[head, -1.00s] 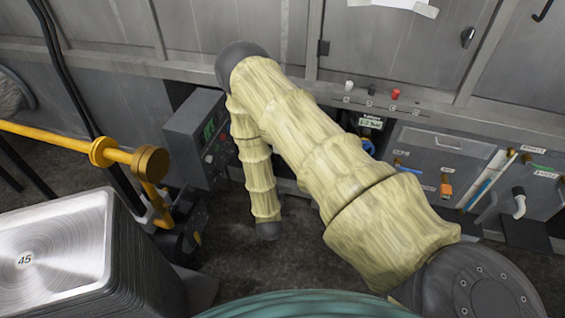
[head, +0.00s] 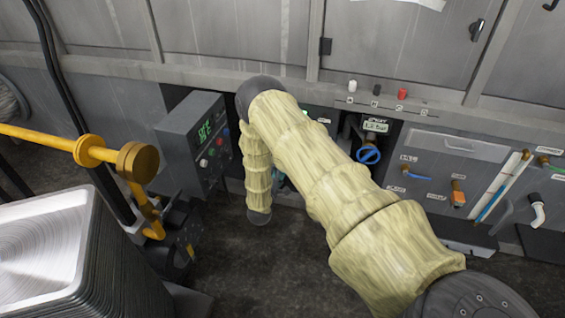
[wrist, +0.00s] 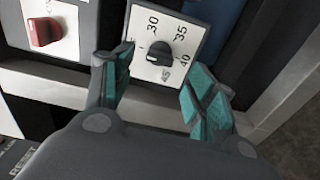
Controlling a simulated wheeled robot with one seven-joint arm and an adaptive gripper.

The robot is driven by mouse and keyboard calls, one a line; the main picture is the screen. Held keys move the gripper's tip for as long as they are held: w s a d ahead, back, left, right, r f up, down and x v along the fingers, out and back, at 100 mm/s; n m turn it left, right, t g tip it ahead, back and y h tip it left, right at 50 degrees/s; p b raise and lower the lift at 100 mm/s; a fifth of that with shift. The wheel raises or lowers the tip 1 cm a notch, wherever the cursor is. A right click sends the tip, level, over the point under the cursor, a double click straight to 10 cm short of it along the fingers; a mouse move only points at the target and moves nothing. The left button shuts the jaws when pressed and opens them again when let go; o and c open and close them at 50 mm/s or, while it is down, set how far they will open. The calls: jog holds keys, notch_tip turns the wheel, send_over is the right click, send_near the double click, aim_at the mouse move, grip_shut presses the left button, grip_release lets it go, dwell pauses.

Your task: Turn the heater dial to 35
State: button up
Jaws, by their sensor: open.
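The heater dial (wrist: 160,54) is a black knob on a white plate (wrist: 190,15) marked 30, 35, 40 and 45. It shows in the wrist view at top centre. The knob's narrow end seems to point right, near the 40, but its exact setting is hard to read. My gripper (wrist: 159,65) is open, with its teal-padded fingers to the left and right of the knob. The knob appears between or just beyond the fingertips, and I see no clear contact.
A red switch (wrist: 43,32) on a white panel is left of the dial. In the head view a grey control box (head: 180,145) with a green display stands left of my forearm. A yellow pipe (head: 45,138) and a metal stack (head: 130,270) are farther left. A blue valve wheel (head: 368,155) is right.

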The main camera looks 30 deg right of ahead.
jog(key=x, duration=0.6)
jog(key=shift+b, duration=0.45)
jog(key=c, duration=1)
